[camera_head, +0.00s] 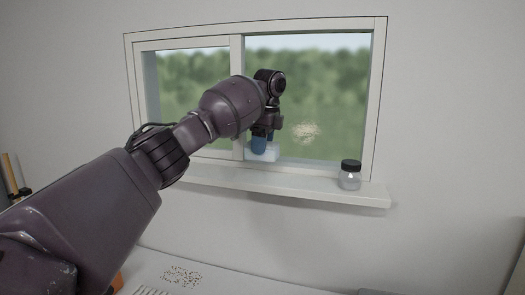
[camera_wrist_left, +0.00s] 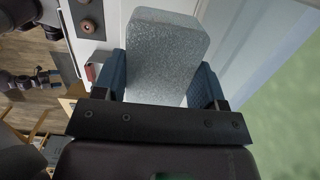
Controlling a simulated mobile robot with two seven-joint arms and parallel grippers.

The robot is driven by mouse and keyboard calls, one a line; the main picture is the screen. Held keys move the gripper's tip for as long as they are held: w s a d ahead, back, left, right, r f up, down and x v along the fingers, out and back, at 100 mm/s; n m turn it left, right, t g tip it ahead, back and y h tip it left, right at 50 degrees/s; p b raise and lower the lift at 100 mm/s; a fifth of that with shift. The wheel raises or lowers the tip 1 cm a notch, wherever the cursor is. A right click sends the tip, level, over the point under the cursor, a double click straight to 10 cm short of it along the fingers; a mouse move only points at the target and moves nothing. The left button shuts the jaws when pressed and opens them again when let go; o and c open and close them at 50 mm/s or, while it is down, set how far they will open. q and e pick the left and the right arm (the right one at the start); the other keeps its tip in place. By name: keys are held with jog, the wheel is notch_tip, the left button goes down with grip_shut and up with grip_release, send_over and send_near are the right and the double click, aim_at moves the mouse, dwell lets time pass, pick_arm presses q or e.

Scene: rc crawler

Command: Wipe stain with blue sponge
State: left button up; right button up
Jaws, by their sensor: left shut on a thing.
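My left gripper (camera_head: 262,143) is in front of the window, just above the sill. It is shut on the pale blue sponge (camera_head: 267,152), which also shows between the blue fingers in the left wrist view (camera_wrist_left: 165,50). A beige, speckled stain (camera_head: 306,132) is on the right window pane, to the right of the sponge and slightly higher. The sponge is apart from this stain. A second speckled patch (camera_head: 182,276) lies on the white surface below. What seems to be my right gripper (camera_wrist_left: 42,78) shows small at the left of the left wrist view; its jaws are unclear.
A clear jar with a black lid (camera_head: 350,175) stands on the right part of the window sill (camera_head: 285,186). The window frame (camera_head: 237,60) has an upright bar behind my left wrist. The pane around the stain is free.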

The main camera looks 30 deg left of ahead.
pick_arm(q)
jog(key=shift+r, duration=0.15)
jog(key=shift+r, duration=1.45)
